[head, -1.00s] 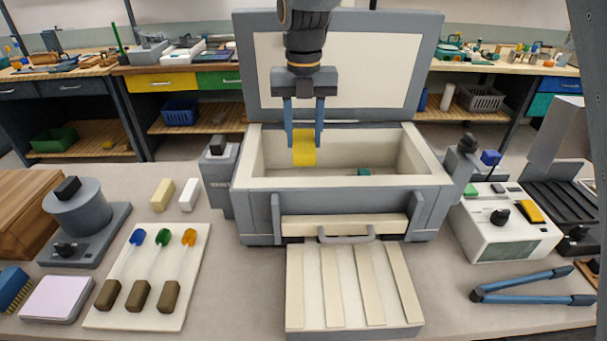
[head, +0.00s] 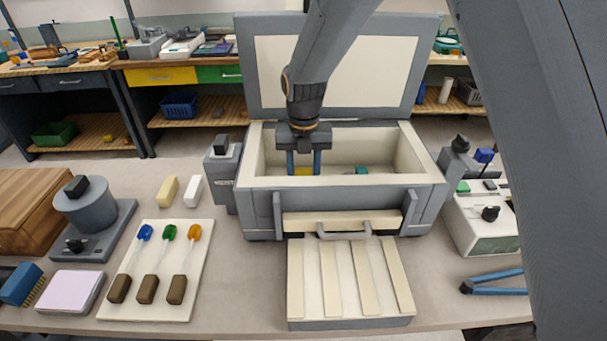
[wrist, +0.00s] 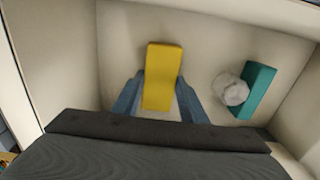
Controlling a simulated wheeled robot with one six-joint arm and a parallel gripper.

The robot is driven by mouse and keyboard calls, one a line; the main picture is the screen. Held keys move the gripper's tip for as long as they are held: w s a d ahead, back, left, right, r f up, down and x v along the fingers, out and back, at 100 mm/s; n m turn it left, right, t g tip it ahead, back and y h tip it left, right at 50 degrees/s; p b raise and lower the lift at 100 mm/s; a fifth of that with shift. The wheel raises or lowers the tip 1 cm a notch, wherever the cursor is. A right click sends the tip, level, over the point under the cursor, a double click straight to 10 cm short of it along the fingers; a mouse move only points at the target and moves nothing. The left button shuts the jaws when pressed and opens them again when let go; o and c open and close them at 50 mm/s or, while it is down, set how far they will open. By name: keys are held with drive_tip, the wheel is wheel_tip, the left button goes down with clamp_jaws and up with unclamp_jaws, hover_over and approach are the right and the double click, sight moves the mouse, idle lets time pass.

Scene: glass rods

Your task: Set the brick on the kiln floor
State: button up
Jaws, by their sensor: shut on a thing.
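My gripper (head: 303,168) reaches down into the open kiln (head: 350,194), left of its middle. It is shut on a yellow brick (head: 304,171). In the wrist view the yellow brick (wrist: 163,72) stands out between the blue fingers, over the pale kiln floor (wrist: 208,58). The kiln's front wall hides the brick's lower end in the head view, so I cannot tell whether it touches the floor. A teal block (wrist: 258,90) lies to the right on the kiln floor, beside a white fluffy lump (wrist: 231,90). The teal block also shows in the head view (head: 361,170).
The kiln lid (head: 262,70) stands open behind. Cream walls surround my gripper closely. A slatted tray (head: 350,285) lies in front. A cream block (head: 167,190), a white block (head: 192,190) and a board of colour-tipped rods (head: 205,260) are at left. My arm covers the right side.

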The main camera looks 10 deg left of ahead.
drive_tip(key=o, duration=1.2)
drive_tip(key=shift+f, duration=0.1)
wheel_tip(320, 180, up, 12)
drive_tip(key=b, duration=0.4)
